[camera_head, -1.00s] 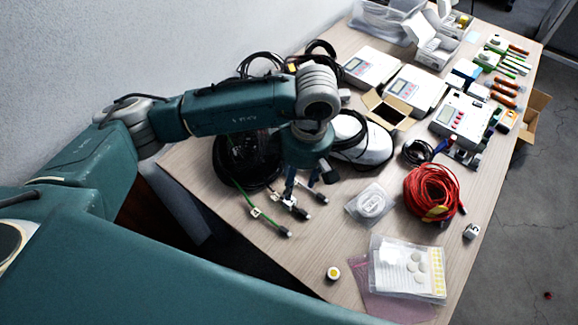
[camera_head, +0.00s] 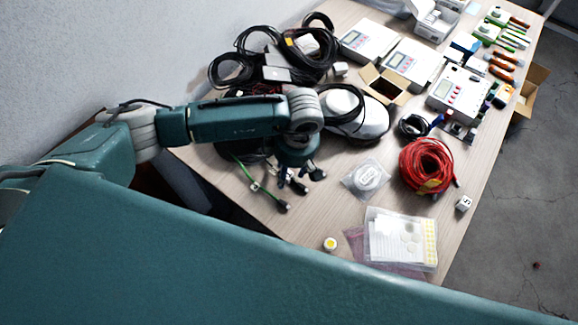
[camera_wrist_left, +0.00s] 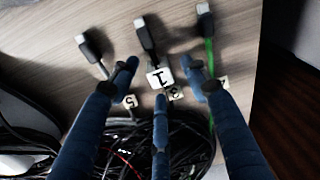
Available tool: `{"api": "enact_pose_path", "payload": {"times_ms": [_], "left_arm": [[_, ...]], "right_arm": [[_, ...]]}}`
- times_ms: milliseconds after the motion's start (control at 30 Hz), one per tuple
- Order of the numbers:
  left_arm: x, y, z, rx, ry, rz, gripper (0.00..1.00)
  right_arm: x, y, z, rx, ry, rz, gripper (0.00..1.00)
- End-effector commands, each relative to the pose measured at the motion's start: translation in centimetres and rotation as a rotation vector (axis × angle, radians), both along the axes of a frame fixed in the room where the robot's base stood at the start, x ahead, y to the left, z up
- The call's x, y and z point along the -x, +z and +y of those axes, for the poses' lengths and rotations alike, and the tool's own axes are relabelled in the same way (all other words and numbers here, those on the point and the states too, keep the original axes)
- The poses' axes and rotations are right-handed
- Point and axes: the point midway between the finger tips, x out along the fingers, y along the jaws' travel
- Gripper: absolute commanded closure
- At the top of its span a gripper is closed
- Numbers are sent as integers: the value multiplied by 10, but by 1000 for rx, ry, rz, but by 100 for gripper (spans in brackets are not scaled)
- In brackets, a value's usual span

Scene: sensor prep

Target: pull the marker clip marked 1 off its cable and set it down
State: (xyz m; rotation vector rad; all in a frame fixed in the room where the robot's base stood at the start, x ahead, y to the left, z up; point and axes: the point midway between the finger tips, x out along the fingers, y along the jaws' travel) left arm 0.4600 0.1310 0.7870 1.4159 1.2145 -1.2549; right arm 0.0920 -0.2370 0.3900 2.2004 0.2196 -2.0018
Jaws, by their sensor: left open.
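The white marker clip marked 1 (camera_wrist_left: 160,77) sits on the middle black cable, behind its plug (camera_wrist_left: 146,35), in the left wrist view. My left gripper (camera_wrist_left: 160,70) is open, with two blue fingers on either side of this clip and a third below it in the picture. I cannot tell whether any finger touches it. A clip marked 3 (camera_wrist_left: 175,94) is just below it, partly covered. A clip marked 5 (camera_wrist_left: 129,101) is to the left. In the head view my left gripper (camera_head: 297,182) is low over the cable ends and hides the clip marked 1.
A green cable (camera_wrist_left: 209,60) with its own clip (camera_wrist_left: 222,82) runs close on the right. Tangled black cables (camera_wrist_left: 125,150) lie behind. A bagged coil (camera_head: 367,177), a red cable coil (camera_head: 427,166) and a small yellow-topped pot (camera_head: 330,244) stand nearby. Bare tabletop (camera_head: 300,228) shows in front.

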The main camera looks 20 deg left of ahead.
Motion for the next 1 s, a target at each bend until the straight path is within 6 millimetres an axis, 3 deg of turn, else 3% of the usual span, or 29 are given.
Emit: {"api": "enact_pose_path", "payload": {"times_ms": [133, 167, 367, 667, 700, 800, 1000], "left_arm": [[0, 0, 0, 0, 0, 0, 54], [0, 0, 0, 0, 0, 0, 58], [0, 0, 0, 0, 0, 1, 97], [0, 0, 0, -1, 1, 2, 100], [0, 0, 0, -1, 1, 2, 81], [0, 0, 0, -1, 1, 2, 100], [0, 1, 1, -1, 1, 2, 100]], "right_arm": [[0, 0, 2, -3, -1, 0, 60], [0, 0, 3, -3, -1, 0, 60], [0, 0, 6, -6, -1, 0, 60], [1, 0, 5, -6, -1, 2, 60], [1, 0, 5, -6, -1, 2, 60], [1, 0, 5, -5, -2, 2, 60], [1, 0, 3, -4, -2, 3, 60]]}}
